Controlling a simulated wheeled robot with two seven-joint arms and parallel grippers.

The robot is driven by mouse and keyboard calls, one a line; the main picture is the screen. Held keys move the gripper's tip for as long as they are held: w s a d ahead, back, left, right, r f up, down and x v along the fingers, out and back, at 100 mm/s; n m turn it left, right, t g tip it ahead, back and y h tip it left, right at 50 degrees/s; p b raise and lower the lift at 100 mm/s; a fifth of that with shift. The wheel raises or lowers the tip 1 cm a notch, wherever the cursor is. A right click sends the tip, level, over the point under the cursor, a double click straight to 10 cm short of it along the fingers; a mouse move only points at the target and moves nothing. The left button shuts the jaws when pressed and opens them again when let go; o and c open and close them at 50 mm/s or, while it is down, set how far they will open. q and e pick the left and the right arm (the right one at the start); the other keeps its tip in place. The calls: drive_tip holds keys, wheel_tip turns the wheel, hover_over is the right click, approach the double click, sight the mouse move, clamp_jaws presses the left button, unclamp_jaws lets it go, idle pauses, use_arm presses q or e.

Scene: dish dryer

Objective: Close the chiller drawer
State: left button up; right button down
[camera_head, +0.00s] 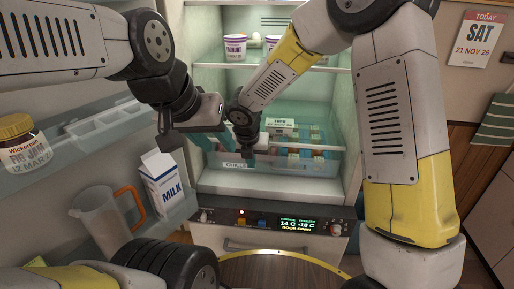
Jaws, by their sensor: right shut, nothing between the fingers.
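The chiller drawer (309,165) is a clear bluish bin with a label on its front, low inside the open fridge. It holds a pale carton (280,123) and several small coloured items. Its front looks somewhat forward, but I cannot tell exactly how far out it is. My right gripper (247,158) is shut and empty, pointing down at the drawer's left front; contact is unclear. My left gripper (196,142) is to the left, by the fridge's left side, with its fingers apart and nothing visible between them. The arms partly hide the drawer's left end.
The open fridge door on the left carries a jar (21,142), a milk carton (162,184) and a clear jug (104,222) with an orange handle. Yogurt tubs (235,48) stand on the upper shelf. A control panel (270,222) reads "DOOR OPEN" below the drawer.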

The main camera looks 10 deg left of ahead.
drive_tip(key=x, duration=0.5)
drive_tip(key=shift+w+f, duration=0.15)
drive_tip(key=shift+f, duration=0.15)
drive_tip(key=shift+w+d+r, duration=0.1)
drive_tip(key=shift+w+r, duration=0.05)
drive_tip(key=shift+w, duration=1.7)
